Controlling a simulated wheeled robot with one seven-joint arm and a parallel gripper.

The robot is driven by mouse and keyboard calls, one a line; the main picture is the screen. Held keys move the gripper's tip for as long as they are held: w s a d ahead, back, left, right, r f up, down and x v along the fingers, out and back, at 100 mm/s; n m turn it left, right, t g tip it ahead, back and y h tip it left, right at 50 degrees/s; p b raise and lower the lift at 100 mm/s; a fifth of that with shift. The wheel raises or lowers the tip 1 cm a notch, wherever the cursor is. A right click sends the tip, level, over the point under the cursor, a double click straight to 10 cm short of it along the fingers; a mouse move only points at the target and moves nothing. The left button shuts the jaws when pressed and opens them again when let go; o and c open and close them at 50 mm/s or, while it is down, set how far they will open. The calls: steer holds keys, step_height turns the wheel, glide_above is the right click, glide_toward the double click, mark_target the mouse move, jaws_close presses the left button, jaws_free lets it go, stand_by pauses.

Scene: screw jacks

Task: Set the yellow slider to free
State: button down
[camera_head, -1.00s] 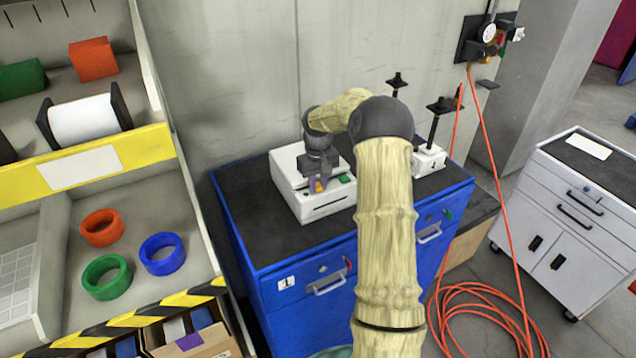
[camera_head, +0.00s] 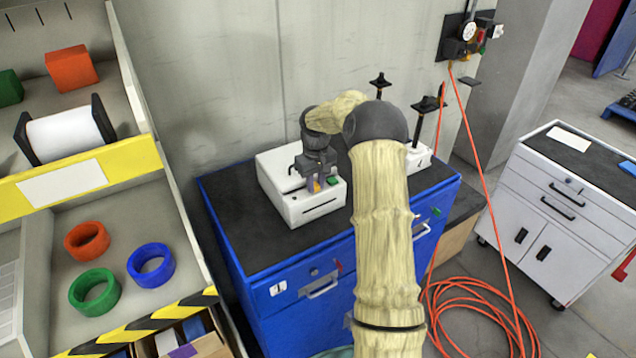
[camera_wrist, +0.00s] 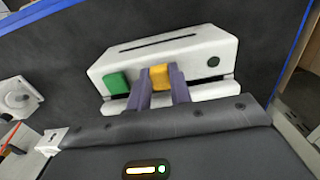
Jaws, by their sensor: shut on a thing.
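The white box (camera_head: 283,204) sits on the dark top of a blue cabinet (camera_head: 262,268), with a thin slot on one face. In the wrist view the yellow slider (camera_wrist: 160,76) stands at the white box (camera_wrist: 170,50), between a green block (camera_wrist: 117,82) at left and a dark round spot at right. My gripper (camera_wrist: 159,86) is shut on the yellow slider, one purple-grey finger on each side. In the head view my gripper (camera_head: 314,184) is at the box's front, and the slider (camera_head: 317,187) shows just left of the green block (camera_head: 334,181). No position markings are legible.
Black screw jacks (camera_head: 428,110) stand behind and right of my arm, one on a white base. A shelf with coloured rings (camera_head: 152,265) is at left. An orange hose (camera_head: 478,310) lies on the floor near a white drawer cabinet (camera_head: 570,215).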

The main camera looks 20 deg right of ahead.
mark_target(316, 185)
steer(key=shift+d, duration=0.15)
steer(key=c, duration=1.2)
jaws_free()
steer(key=shift+c, duration=0.2)
step_height(316, 185, up, 18)
steer(key=b, duration=0.3)
steer(key=shift+f, duration=0.25)
steer(key=s+a+f+t+b, duration=0.1)
steer(key=s+a+f, duration=0.7)
steer(key=a, duration=0.4)
steer(key=s+a+f, duration=0.2)
steer(key=s+f, duration=0.1)
steer(key=s, duration=0.7)
steer(key=s+a+f+m+t+b, duration=0.1)
steer(key=s+f, duration=0.3)
steer(key=s, duration=0.7)
steer(key=shift+a+t, duration=0.3)
steer(key=shift+a, duration=0.3)
